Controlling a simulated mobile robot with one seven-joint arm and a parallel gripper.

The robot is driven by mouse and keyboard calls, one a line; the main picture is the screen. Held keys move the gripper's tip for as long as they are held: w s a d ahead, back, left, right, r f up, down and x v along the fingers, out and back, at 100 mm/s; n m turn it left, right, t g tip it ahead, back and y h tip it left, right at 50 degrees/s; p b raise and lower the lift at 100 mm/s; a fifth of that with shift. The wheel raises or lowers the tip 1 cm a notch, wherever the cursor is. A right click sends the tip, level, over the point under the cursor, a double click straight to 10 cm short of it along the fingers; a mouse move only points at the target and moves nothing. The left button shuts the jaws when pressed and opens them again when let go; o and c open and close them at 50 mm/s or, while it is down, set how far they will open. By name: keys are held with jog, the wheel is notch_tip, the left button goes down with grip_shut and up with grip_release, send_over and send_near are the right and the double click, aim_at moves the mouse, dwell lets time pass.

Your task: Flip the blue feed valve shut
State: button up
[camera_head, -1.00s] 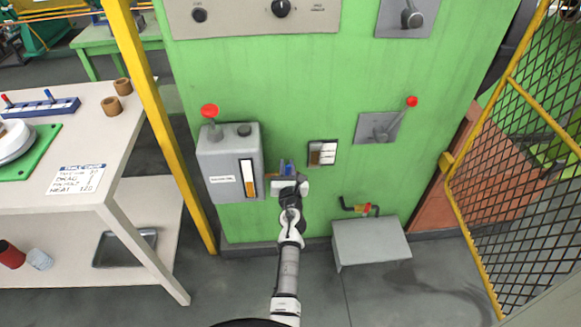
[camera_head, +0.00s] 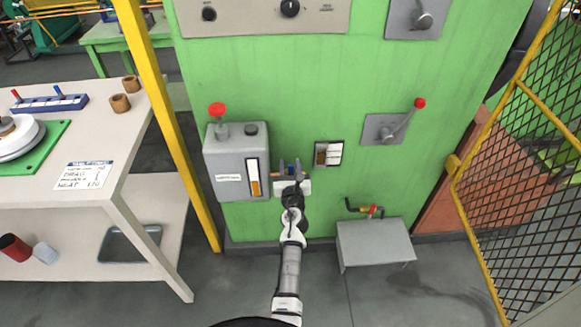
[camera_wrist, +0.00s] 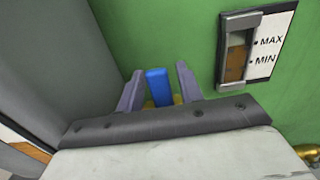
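The blue feed valve's handle (camera_wrist: 158,88) stands upright in the wrist view, with a little yellow at its base. My gripper (camera_wrist: 156,78) is open. Its two fingers stand on either side of the handle with a gap on each side. In the head view my gripper (camera_head: 289,168) is low against the green panel, just right of the grey tank, and a small bit of the blue handle (camera_head: 290,169) shows between the fingers. The valve body is mostly hidden behind my gripper.
The grey tank (camera_head: 231,165) with a red knob (camera_head: 217,109) stands close on the left. A MAX/MIN sight window (camera_wrist: 258,47) is close on the right. A red-tipped lever (camera_head: 407,118) is higher up.

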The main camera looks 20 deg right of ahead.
jog(key=shift+s, duration=0.15)
jog(key=v, duration=1.3)
jog(key=shift+s, duration=0.25)
jog(key=shift+a+r, duration=0.1)
